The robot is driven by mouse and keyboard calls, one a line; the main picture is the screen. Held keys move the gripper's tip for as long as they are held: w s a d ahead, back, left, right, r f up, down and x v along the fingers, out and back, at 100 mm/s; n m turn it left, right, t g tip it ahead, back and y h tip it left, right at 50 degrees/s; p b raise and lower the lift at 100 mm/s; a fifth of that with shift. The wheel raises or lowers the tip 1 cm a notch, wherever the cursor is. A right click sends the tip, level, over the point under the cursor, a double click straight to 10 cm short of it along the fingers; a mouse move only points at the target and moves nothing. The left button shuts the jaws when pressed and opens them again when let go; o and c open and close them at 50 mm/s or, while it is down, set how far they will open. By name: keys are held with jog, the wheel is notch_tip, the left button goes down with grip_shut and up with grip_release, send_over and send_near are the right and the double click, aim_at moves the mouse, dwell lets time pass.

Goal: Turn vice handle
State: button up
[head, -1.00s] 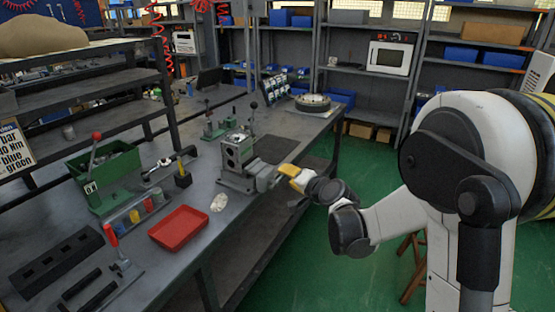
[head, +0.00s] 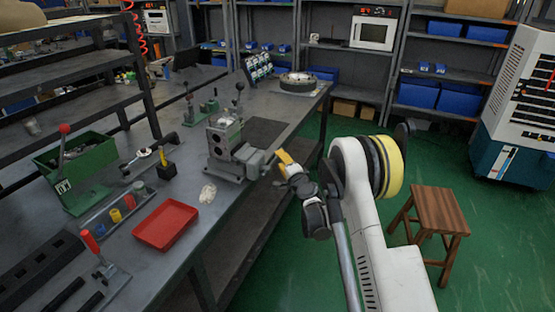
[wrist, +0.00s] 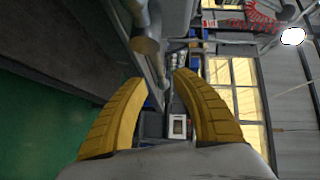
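The grey vice (head: 226,168) stands on the near right edge of the workbench, clamped around a grey valve block (head: 223,135). Its screw end (head: 262,162) points right over the bench edge; the handle is too small to make out in the head view. My gripper (head: 281,160) is just right of that end, its yellow fingers close to it. In the wrist view my gripper (wrist: 161,80) has two yellow fingers spread apart with a gap. A grey metal bar with a rounded knob (wrist: 146,46), likely the vice handle, shows above the fingertips. I cannot tell whether it touches them.
A red tray (head: 166,224), a green box with a red-knobbed lever (head: 75,170) and a yellow-and-black block (head: 166,168) are on the bench (head: 215,220). A wooden stool (head: 432,215) stands at right. Green floor (head: 262,270) is open beside the bench.

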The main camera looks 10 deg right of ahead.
jog(key=shift+w+a+f+b, duration=0.15)
jog(key=shift+w+b, duration=0.1)
jog(key=shift+w, duration=0.7)
jog(key=shift+w+a+b, duration=0.15)
jog(key=shift+w+b, duration=0.05)
jog(key=shift+w, duration=0.7)
grip_shut()
